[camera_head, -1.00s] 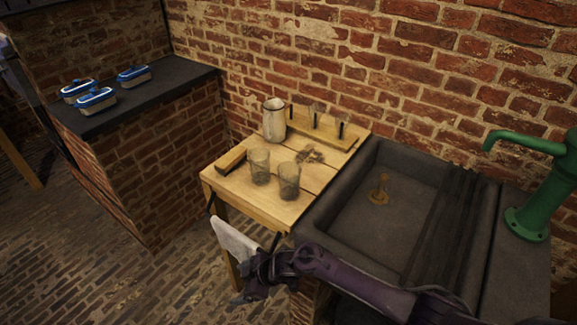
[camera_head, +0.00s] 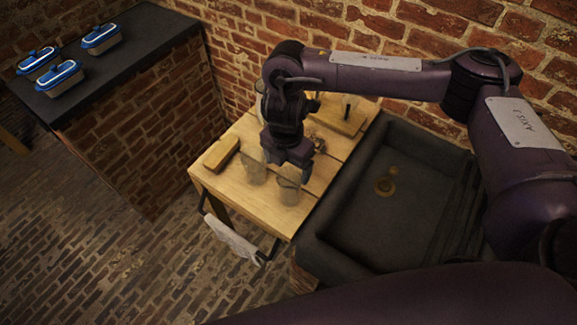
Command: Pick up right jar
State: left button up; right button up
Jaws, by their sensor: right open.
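Two clear glass jars stand on the wooden table (camera_head: 225,183). The right jar (camera_head: 289,190) is nearer the sink, and the left jar (camera_head: 251,172) stands a little to its left. My right gripper (camera_head: 290,176) points down over the table, just above and behind the right jar's rim in the picture. It is open with nothing seen between its fingers. Its fingers overlap the jars' tops, so I cannot tell whether it touches either one. My left gripper is out of view.
A wooden block (camera_head: 221,153) lies left of the jars. A wooden rack (camera_head: 345,117) stands at the back, partly behind my arm. The stone sink (camera_head: 372,222) is right of the table. Several blue-lidded containers (camera_head: 101,39) sit on the dark ledge. A white cloth (camera_head: 232,241) hangs in front.

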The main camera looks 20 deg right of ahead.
aim_at(289, 185)
jog(key=shift+s+a+f, duration=0.2)
jog(key=shift+s+f, duration=0.1)
jog(key=shift+f, duration=0.1)
jog(key=shift+s+a+f, duration=0.1)
jog(key=shift+s+f, duration=0.1)
jog(key=shift+f, duration=0.35)
jog(key=shift+s+f, duration=0.15)
jog(key=shift+f, duration=0.35)
jog(key=shift+s+d+f, duration=0.1)
jog(key=shift+d+f, duration=0.05)
jog(key=shift+f, duration=0.45)
jog(key=shift+d+f, duration=0.15)
jog(key=shift+f, duration=0.4)
notch_tip(289, 185, down, 2)
jog(key=shift+f, duration=0.15)
jog(key=shift+c, duration=0.4)
jog(key=c, duration=0.9)
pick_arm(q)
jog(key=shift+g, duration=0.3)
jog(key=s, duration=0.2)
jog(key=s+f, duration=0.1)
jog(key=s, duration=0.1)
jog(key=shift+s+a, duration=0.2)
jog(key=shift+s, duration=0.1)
pick_arm(e)
jog(key=shift+c, duration=0.6)
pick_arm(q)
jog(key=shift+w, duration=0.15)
pick_arm(e)
jog(key=shift+r, duration=0.2)
